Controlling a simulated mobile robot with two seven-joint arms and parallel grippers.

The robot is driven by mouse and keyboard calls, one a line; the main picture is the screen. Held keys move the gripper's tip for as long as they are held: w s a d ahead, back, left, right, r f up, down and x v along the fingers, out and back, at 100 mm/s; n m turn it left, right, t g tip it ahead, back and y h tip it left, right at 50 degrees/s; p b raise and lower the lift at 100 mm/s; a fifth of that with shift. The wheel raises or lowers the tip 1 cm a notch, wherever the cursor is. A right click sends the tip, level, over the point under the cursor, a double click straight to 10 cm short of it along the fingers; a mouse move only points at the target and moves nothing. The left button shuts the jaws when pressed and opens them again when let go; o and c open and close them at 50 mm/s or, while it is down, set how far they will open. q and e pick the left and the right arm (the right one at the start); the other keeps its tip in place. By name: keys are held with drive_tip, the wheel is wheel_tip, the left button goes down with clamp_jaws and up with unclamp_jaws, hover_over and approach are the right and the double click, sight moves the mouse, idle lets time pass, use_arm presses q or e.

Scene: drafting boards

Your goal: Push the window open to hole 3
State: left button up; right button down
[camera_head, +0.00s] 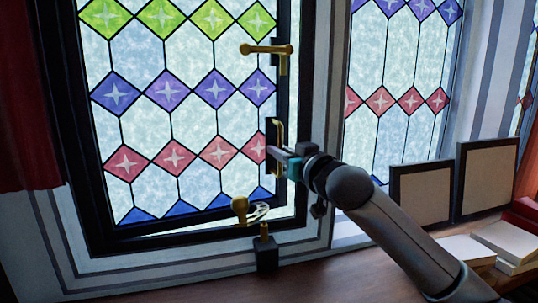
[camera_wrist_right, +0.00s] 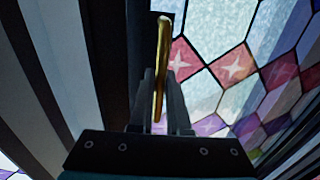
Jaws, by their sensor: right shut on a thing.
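The window (camera_head: 185,110) is a leaded pane with coloured diamonds in a dark sash. It stands a little ajar, with a bright gap at its lower right. A brass pull handle (camera_head: 279,128) is upright on the sash's right edge. My right gripper (camera_head: 276,152) is shut on this handle, and the handle (camera_wrist_right: 162,65) shows between the fingers (camera_wrist_right: 160,105) in the wrist view. A perforated stay bar (camera_head: 259,212) hangs from a brass mount (camera_head: 240,208) at the bottom, near a brass pin (camera_head: 264,233) on a black block (camera_head: 266,257). I cannot tell which hole meets the pin.
A brass lever (camera_head: 266,50) is on the upper right of the sash. A second leaded window (camera_head: 400,90) is to the right. A red curtain (camera_head: 25,110) hangs left.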

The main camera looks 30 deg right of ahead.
drive_tip(key=shift+w+d+f, duration=0.1)
drive_tip(key=shift+w, duration=0.35)
drive_tip(key=shift+s, duration=0.4)
drive_tip(key=c, duration=1.2)
unclamp_jaws()
drive_tip(key=shift+s, duration=0.15)
drive_tip(key=shift+c, duration=0.2)
drive_tip(key=o, duration=0.3)
drive_tip(key=shift+a, duration=0.2)
drive_tip(key=shift+o, duration=0.2)
drive_tip(key=shift+d, duration=0.1)
